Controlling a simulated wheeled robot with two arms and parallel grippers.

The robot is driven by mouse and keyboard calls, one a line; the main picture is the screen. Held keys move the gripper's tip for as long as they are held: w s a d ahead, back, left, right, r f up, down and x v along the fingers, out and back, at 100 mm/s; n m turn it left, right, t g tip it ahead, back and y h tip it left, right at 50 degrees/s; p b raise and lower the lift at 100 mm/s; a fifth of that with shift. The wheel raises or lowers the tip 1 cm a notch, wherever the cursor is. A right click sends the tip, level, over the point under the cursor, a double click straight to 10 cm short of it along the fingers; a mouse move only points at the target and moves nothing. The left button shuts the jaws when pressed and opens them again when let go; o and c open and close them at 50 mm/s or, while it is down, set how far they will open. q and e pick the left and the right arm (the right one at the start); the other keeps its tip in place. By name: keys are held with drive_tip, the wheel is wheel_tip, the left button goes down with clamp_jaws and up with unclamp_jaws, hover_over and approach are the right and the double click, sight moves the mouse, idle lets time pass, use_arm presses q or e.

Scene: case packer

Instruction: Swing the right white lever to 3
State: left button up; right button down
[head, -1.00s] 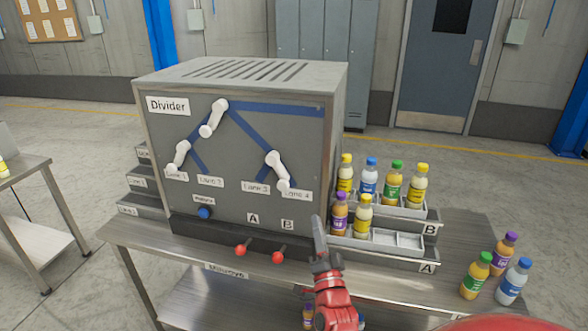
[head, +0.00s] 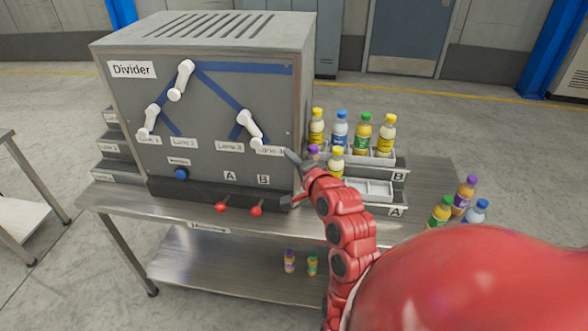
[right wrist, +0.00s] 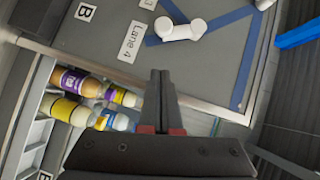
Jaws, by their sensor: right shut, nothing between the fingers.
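The grey Divider panel (head: 120,95) carries three white levers and blue lines. The right white lever (head: 250,129) slants down to the right, its lower end near the Lane 4 label (head: 271,151). The Lane 3 label (head: 230,147) is left of that end. In the right wrist view the lever (right wrist: 180,30) shows beyond the fingertips, with the Lane 4 label (right wrist: 131,42) beside it. My right gripper (head: 291,156) is shut and empty at the panel's lower right edge, apart from the lever; its fingers (right wrist: 160,76) show closed together. My left gripper is out of view.
Bottles stand in trays (head: 368,188) right of the machine, close to my right gripper. More bottles stand at the table's right end (head: 464,196). Two red-knobbed levers (head: 256,211) and a blue knob (head: 181,173) are low on the front.

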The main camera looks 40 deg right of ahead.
drive_tip(key=p, duration=0.3)
approach(260, 139)
drive_tip(key=w+d, duration=0.1)
drive_tip(key=d, duration=0.2)
drive_tip(key=w, duration=0.1)
drive_tip(key=w+a+p, duration=0.1)
drive_tip(key=w, duration=0.1)
drive_tip(key=shift+w+a+f, duration=0.1)
drive_tip(key=shift+a+f, duration=0.15)
drive_tip(key=shift+a, duration=0.1)
drive_tip(key=shift+f, duration=0.15)
